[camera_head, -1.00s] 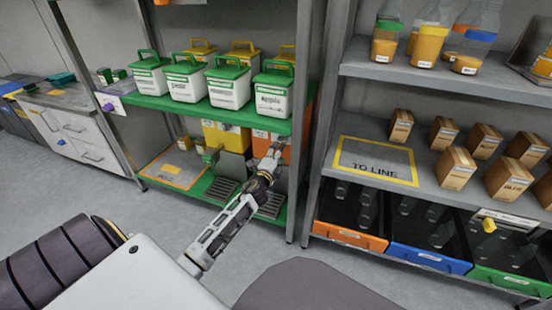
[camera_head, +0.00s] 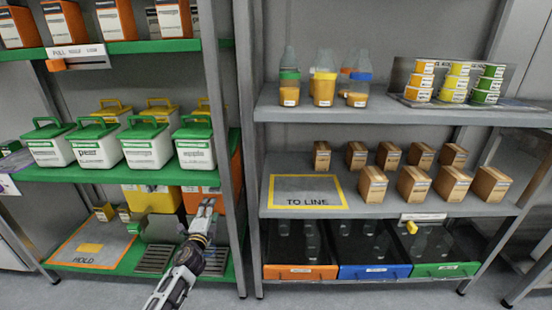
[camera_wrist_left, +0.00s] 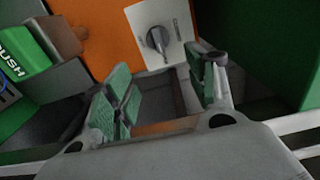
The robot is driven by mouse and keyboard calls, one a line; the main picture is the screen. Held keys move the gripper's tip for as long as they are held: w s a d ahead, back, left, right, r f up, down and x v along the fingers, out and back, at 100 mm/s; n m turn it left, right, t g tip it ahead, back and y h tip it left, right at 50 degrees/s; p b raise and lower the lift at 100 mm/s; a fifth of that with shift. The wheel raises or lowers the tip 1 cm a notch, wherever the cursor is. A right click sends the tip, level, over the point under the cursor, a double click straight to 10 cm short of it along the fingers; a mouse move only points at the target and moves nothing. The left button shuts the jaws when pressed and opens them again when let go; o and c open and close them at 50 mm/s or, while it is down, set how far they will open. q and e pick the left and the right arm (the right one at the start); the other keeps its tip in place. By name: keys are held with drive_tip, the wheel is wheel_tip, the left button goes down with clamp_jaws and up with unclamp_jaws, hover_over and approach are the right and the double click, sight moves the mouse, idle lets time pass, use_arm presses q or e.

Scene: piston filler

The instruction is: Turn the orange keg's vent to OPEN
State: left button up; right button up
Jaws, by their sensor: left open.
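The orange keg (camera_head: 191,200) stands on the lower green shelf, partly hidden by my left arm and the shelf post. In the left wrist view its orange front (camera_wrist_left: 100,30) carries a pale plate with lettering and a grey vent knob (camera_wrist_left: 157,40). The lettering is too blurred and turned to read surely, so I cannot tell the vent's setting. My left gripper (camera_head: 205,208) is at the keg's front. In the left wrist view its green-padded fingers (camera_wrist_left: 163,80) are open and empty, with the knob just beyond them and between them. My right gripper is not in view.
A yellow keg (camera_head: 151,198) stands left of the orange one. A green PUSH part (camera_wrist_left: 22,50) lies left of the fingers. White tubs with green lids (camera_head: 146,147) fill the shelf above. A grey post (camera_head: 223,130) stands close on the right. A HOLD mat (camera_head: 93,245) lies left.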

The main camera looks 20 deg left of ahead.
use_arm(q)
drive_tip(key=s+d+f+n+g+h, duration=0.1)
drive_tip(key=s+d+f+n+g, duration=0.2)
drive_tip(key=s+d, duration=0.3)
drive_tip(key=s+d+f+n+g+h, duration=0.1)
drive_tip(key=s+d+f+n+g, duration=0.2)
drive_tip(key=s, duration=1.2)
drive_tip(key=s+d+f+n+g+h, duration=0.2)
drive_tip(key=s+d+f+n+g, duration=0.1)
drive_tip(key=s+d+n+g, duration=0.4)
drive_tip(key=s+d+g, duration=0.1)
drive_tip(key=s+d, duration=0.2)
drive_tip(key=d, duration=0.1)
drive_tip(key=shift+s+f+p, duration=0.35)
drive_tip(key=shift+s+p, duration=0.05)
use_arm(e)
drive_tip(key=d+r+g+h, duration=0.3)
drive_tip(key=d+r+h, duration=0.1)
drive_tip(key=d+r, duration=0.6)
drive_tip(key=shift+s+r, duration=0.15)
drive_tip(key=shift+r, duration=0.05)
use_arm(q)
drive_tip(key=shift+w+f+p, duration=0.25)
drive_tip(key=shift+p, duration=0.4)
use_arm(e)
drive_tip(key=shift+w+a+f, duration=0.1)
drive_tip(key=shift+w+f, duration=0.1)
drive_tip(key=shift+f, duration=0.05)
